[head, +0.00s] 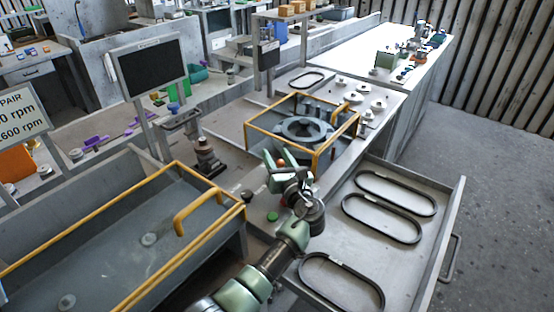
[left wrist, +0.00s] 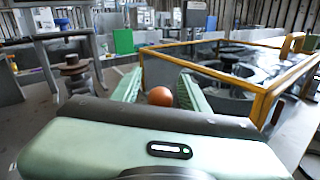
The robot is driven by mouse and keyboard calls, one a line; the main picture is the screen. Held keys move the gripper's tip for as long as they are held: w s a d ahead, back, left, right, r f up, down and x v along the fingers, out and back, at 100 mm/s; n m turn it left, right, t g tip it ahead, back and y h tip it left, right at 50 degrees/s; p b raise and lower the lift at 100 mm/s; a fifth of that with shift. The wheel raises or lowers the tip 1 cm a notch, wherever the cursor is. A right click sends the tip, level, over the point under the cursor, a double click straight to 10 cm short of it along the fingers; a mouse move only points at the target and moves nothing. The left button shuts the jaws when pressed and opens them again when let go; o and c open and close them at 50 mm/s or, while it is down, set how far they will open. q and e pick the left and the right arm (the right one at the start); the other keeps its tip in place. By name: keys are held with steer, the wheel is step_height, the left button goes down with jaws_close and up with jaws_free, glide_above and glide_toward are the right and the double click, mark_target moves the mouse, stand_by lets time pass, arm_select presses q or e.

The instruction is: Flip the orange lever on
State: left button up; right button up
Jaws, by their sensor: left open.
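The orange lever shows only as a round orange knob (left wrist: 160,96) in the left wrist view, between the two green fingers of my left gripper (left wrist: 158,90). Its shaft and base are hidden behind the gripper body. In the head view a small orange spot, the knob (head: 281,163), shows at my left gripper (head: 284,168). The gripper is open, with a finger on each side of the knob. I cannot tell whether either finger touches it. My right gripper is not in view.
A yellow-framed blower housing (head: 318,152) stands just behind the gripper. An open drawer (head: 398,248) with black belts (head: 395,192) lies to the right. A yellow-railed bin (head: 120,250) is at the left. A green button (head: 272,216) sits on the bench near my arm.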

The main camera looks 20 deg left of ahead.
arm_select(q)
jaws_close()
steer(key=shift+s, duration=0.1)
stand_by(1.2)
